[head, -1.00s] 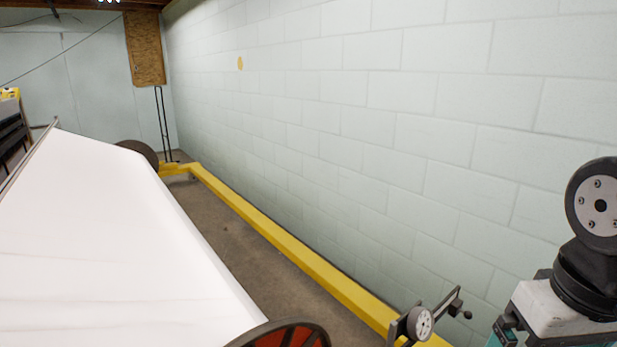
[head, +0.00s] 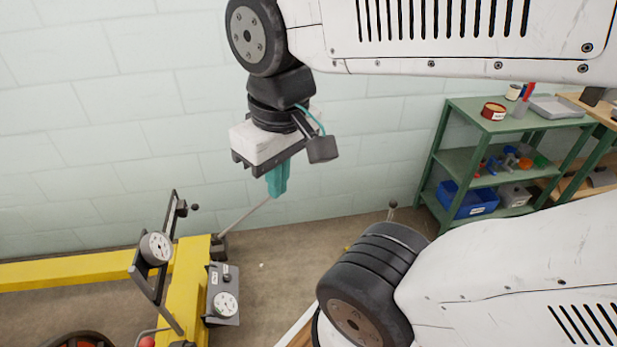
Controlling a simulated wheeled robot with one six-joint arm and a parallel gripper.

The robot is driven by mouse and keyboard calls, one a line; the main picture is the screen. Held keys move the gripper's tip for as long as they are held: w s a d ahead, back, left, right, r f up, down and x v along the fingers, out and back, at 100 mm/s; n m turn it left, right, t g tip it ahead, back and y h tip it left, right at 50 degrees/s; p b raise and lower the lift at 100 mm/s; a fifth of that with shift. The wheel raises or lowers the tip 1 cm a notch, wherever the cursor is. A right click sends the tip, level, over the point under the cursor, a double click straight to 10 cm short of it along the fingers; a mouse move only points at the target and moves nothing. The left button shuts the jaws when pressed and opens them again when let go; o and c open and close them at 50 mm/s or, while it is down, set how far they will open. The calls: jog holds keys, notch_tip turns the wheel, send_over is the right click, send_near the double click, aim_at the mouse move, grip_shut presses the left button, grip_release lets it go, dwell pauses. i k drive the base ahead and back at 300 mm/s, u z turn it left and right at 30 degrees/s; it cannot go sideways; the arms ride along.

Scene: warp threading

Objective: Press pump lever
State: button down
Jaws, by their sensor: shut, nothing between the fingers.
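The pump lever (head: 245,216) is a thin grey rod. It rises to the right from a dark pivot beside the yellow frame. Its upper end meets the teal fingers of my gripper (head: 277,185) in the picture, so the tip is hidden. My gripper points down with its fingers together and nothing held. I cannot tell whether the fingers touch the lever or are only in line with it.
The yellow frame (head: 187,290) carries a round gauge (head: 156,248) and a gauge panel (head: 223,295). A red knob (head: 147,342) sits at the bottom edge. A green shelf (head: 455,160) with bins stands right, a block wall (head: 120,120) behind. Floor right of the frame looks mostly clear.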

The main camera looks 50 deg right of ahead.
aim_at(216, 237)
jog(key=z, duration=1.2)
jog(key=i, duration=0.8)
jog(key=u, duration=1.05)
